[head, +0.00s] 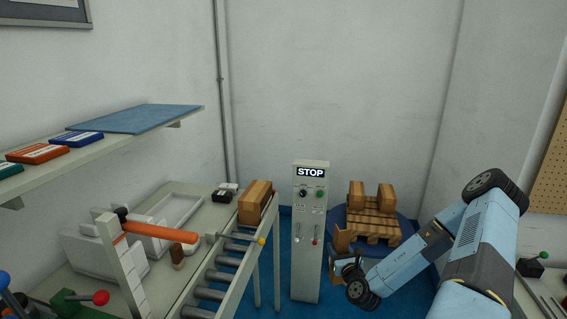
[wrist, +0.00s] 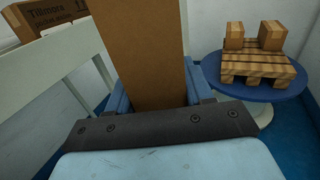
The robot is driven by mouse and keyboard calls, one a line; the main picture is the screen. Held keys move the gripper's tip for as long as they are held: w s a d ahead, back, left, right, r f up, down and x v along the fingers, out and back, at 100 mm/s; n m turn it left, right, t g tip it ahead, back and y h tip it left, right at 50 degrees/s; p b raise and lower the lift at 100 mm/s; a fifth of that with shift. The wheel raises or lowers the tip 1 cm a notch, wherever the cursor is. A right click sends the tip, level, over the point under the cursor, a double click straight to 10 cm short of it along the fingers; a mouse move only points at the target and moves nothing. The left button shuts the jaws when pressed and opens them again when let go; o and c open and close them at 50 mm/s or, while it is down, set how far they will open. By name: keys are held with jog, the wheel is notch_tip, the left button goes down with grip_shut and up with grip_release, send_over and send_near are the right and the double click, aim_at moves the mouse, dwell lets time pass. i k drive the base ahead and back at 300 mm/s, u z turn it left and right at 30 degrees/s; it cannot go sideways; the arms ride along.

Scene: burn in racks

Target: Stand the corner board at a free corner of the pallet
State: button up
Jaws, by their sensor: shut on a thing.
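The brown corner board (wrist: 140,50) is upright between the blue jaws of my gripper (wrist: 157,92) in the wrist view. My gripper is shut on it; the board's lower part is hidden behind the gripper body. In the head view, the board (head: 342,240) shows above my gripper (head: 347,262), just left of and in front of the pallet. The wooden pallet (head: 371,229) lies on a round blue turntable (head: 405,228) and carries two cartons (head: 386,197). In the wrist view the pallet (wrist: 255,69) is at the upper right, apart from the board. No other corner board shows on the pallet.
A grey control post with a STOP sign (head: 310,230) stands left of the turntable. A roller conveyor (head: 232,262) carries a carton (head: 257,201) at its far end. A bench with tools is at the left, and walls close in behind the turntable.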

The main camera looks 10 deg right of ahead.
aim_at(395, 229)
jog(key=z, duration=0.1)
jog(key=i, duration=1)
jog(key=z, duration=0.5)
jog(key=i, duration=1.1)
jog(key=z, duration=0.15)
